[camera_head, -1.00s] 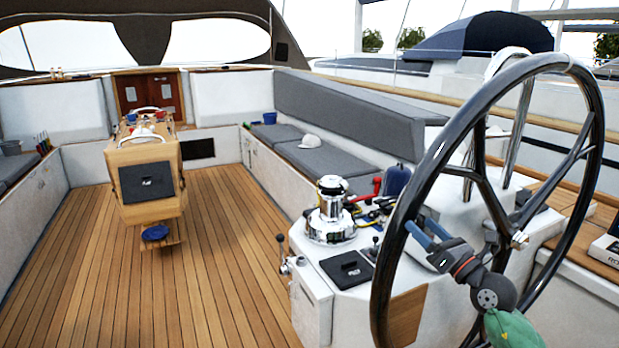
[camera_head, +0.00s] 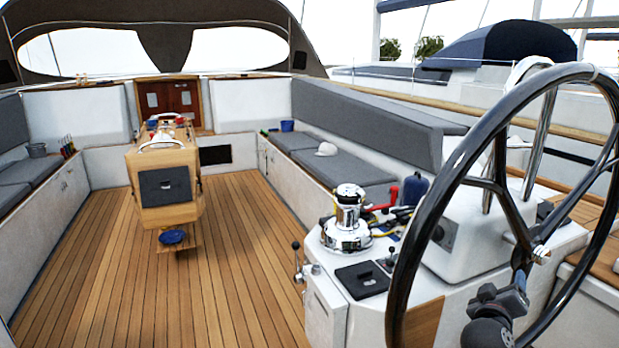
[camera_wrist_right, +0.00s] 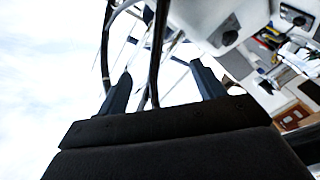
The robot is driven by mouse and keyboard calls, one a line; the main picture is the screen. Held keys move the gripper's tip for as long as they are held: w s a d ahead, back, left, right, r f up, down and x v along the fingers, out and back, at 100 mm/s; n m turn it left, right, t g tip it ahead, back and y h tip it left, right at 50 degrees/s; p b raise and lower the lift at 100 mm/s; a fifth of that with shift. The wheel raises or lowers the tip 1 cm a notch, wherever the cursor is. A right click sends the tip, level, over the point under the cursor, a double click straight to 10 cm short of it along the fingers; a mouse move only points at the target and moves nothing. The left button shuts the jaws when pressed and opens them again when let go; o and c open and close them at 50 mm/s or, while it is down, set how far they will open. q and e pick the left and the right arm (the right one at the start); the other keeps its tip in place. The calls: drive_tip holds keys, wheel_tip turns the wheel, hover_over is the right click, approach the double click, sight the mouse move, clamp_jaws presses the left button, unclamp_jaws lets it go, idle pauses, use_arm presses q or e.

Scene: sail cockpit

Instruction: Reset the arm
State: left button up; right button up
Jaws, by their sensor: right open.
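My right gripper (camera_head: 500,296) shows low at the right in the head view, behind the big black steering wheel (camera_head: 403,270), close to its lower spokes. In the right wrist view my right gripper (camera_wrist_right: 162,85) has its two dark fingers wide apart, with nothing held. A thin black bar of the wheel (camera_wrist_right: 157,60) crosses the view between the fingers; I cannot tell its distance from them. Most of my right arm is below the head view. My left gripper is not in view.
The console with the chrome winch (camera_head: 348,218) and black pad (camera_head: 361,279) stands left of the wheel. Grey-cushioned benches (camera_head: 345,166) line the sides. The middle floor is clear.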

drive_tip(key=s+a+f+g+y, duration=0.3)
drive_tip(key=s+a+f+y, duration=0.15)
drive_tip(key=a+f, duration=0.4)
drive_tip(key=s+a+f+g+y, duration=0.3)
drive_tip(key=s+a+f, duration=0.25)
drive_tip(key=f, duration=0.65)
drive_tip(key=s+a+f+g+y, duration=0.1)
drive_tip(key=s+a+f, duration=0.3)
drive_tip(key=s, duration=0.4)
drive_tip(key=s+a+f+g+y, duration=0.2)
drive_tip(key=s+a+f, duration=0.3)
drive_tip(key=s, duration=0.3)
drive_tip(key=s+a+f+g+y, duration=0.2)
drive_tip(key=s+a+f, duration=0.3)
drive_tip(key=s, duration=0.4)
drive_tip(key=shift+f+g, duration=0.3)
drive_tip(key=shift+g, duration=0.2)
